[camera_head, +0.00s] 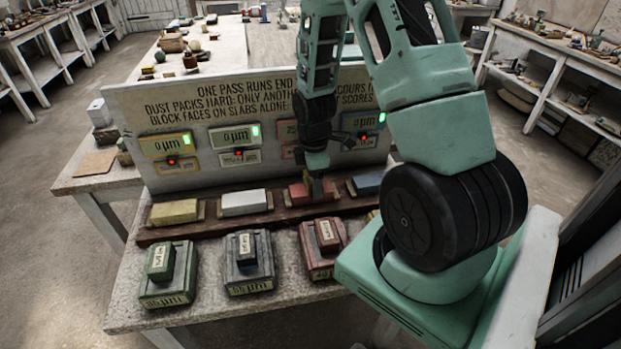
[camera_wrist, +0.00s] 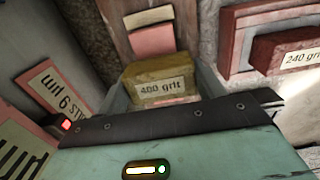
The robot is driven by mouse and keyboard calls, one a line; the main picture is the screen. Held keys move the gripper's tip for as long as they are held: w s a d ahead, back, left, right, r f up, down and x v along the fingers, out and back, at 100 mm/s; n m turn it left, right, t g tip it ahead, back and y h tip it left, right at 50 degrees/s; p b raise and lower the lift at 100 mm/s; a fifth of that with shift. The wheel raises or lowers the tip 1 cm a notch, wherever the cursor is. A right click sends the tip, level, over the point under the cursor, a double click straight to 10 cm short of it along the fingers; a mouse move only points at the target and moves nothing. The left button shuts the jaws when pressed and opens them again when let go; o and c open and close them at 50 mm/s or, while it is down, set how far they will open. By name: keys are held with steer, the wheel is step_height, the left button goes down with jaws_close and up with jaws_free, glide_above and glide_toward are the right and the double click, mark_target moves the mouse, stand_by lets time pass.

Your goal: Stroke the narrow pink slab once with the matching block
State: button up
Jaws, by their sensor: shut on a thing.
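My gripper (camera_head: 317,188) is shut on an olive-yellow block marked "400 grit" (camera_wrist: 160,90). It points down over the narrow pink slab (camera_head: 298,193), third from the left in the dark rack. In the wrist view the pink slab (camera_wrist: 153,41) shows beyond the block, with a cream strip at its far end. A little pink also shows below the block, so the block is over the slab. I cannot tell whether they touch. In the head view the held block is hard to make out.
Yellow (camera_head: 173,212), white (camera_head: 244,203) and blue (camera_head: 368,183) slabs share the rack. Green (camera_head: 161,262), dark (camera_head: 247,250) and red (camera_head: 328,235) blocks stand on holders in front. A lettered panel (camera_head: 200,105) with displays rises close behind the rack.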

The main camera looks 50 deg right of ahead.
mark_target(327, 187)
steer(key=shift+s+d, duration=0.2)
steer(key=shift+d, duration=0.05)
steer(key=shift+s+d, duration=0.2)
steer(key=shift+d, duration=0.15)
steer(key=shift+d, duration=0.1)
steer(key=shift+s+d+f+p, duration=0.1)
steer(key=shift+s+d+p, duration=0.25)
steer(key=shift+s+d, duration=0.35)
stand_by(0.4)
step_height(327, 187, up, 6)
steer(key=p, duration=0.5)
steer(key=shift+p, duration=0.3)
